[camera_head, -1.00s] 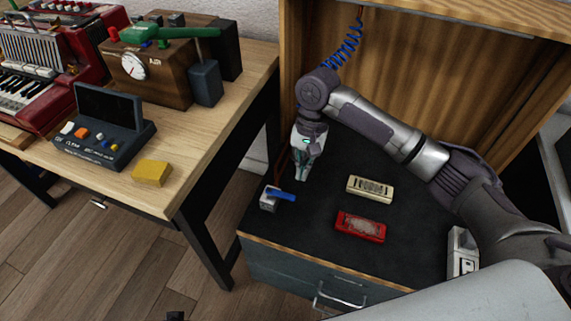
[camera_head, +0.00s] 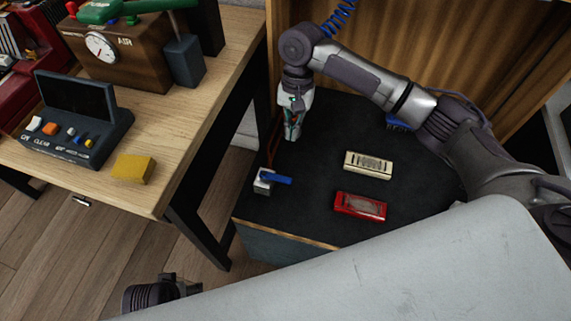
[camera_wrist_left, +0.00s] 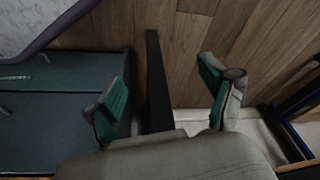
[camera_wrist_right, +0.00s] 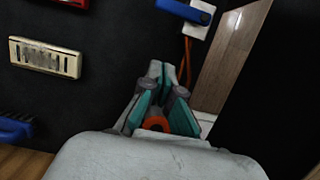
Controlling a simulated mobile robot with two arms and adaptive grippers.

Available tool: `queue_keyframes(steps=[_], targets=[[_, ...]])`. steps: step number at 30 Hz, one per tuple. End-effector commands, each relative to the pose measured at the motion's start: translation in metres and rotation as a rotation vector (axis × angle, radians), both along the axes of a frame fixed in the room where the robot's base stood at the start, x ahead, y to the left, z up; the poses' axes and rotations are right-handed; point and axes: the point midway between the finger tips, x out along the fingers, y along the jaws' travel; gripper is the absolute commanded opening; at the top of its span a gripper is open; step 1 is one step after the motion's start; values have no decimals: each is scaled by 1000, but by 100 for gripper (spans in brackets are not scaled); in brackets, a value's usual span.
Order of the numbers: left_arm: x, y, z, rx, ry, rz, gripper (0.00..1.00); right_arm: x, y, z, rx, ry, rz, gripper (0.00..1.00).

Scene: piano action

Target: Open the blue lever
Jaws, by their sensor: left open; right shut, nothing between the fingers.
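The blue lever (camera_head: 277,180) sits on a small pale block (camera_head: 263,183) near the front left corner of the black cabinet top. It also shows at the top of the right wrist view (camera_wrist_right: 184,11). My right gripper (camera_head: 291,135) points down above the cabinet top, behind the lever and apart from it. Its fingers are closed together in the right wrist view (camera_wrist_right: 162,72). My left gripper (camera_wrist_left: 161,78) is open and empty, with floor and a dark post beyond it. Part of it shows at the bottom left of the head view.
A cream harmonica-like box (camera_head: 368,165) and a red one (camera_head: 360,207) lie right of the lever. A blue brush (camera_wrist_right: 14,128) lies further back. A thin orange cord (camera_wrist_right: 187,55) runs from the pale block. The wooden table (camera_head: 215,112) stands left across a gap.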

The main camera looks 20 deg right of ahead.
Motion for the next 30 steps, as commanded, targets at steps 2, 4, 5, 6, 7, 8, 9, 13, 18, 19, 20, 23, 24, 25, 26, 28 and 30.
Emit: queue_keyframes(steps=[2,4,5,6,7,8,9,13,18,19,20,23,24,25,26,28,30], targets=[[1,0,12,-1,-10,1,83,-4,2,-20,0,3,0,0],[1,1,26,-1,-17,2,83,-7,4,-33,0,3,0,0],[0,1,31,-1,-19,2,83,-8,5,-38,0,3,0,0],[0,1,39,-1,-24,3,83,-10,6,-46,0,3,0,0],[-1,1,44,0,-25,4,83,-11,6,-52,0,2,0,0],[-2,1,50,-1,-28,3,83,-12,7,-57,0,4,0,0],[-3,2,57,-1,-32,5,83,-13,8,-63,0,3,0,0],[-6,2,75,0,-39,5,83,-24,16,-71,1,-1,5,0],[-9,3,86,-1,-43,6,83,-41,27,-70,1,0,3,0],[-10,3,87,0,-43,6,83,-43,29,-70,0,0,1,0],[-10,3,88,0,-44,6,83,-45,29,-70,0,0,1,0],[-11,3,90,0,-44,6,83,-48,31,-70,0,0,1,0],[-11,3,91,0,-44,6,83,-48,32,-69,0,0,1,0],[-11,3,91,0,-44,6,83,-48,32,-69,0,0,0,0],[-11,3,91,0,-44,6,83,-48,32,-69,0,0,0,0],[-11,3,91,0,-44,6,83,-48,32,-69,0,0,0,0],[-11,3,91,0,-44,6,83,-48,32,-69,0,0,0,0]])
